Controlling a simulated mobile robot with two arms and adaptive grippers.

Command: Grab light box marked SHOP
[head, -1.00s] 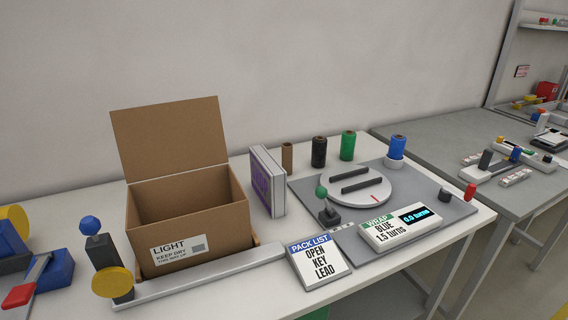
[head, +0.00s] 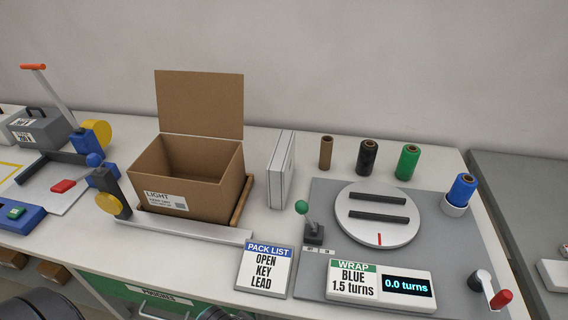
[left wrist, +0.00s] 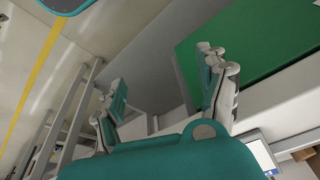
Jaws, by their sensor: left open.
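A slim white light box (head: 281,170) stands upright on the bench in the head view, between the open carton and the turntable plate. Its narrow edge faces me and no SHOP marking is legible. My left gripper (left wrist: 160,70) shows in the left wrist view, open and empty, its two teal and grey fingers apart. It is near a green panel (left wrist: 250,45), away from the light box. My right gripper is not in view.
An open cardboard carton (head: 169,201) marked LIGHT stands left of the light box. A pack list sign (head: 264,268), a joystick (head: 313,233), a turntable (head: 378,230) and a wrap display (head: 379,287) are in front and right. Several film rolls (head: 368,158) stand behind.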

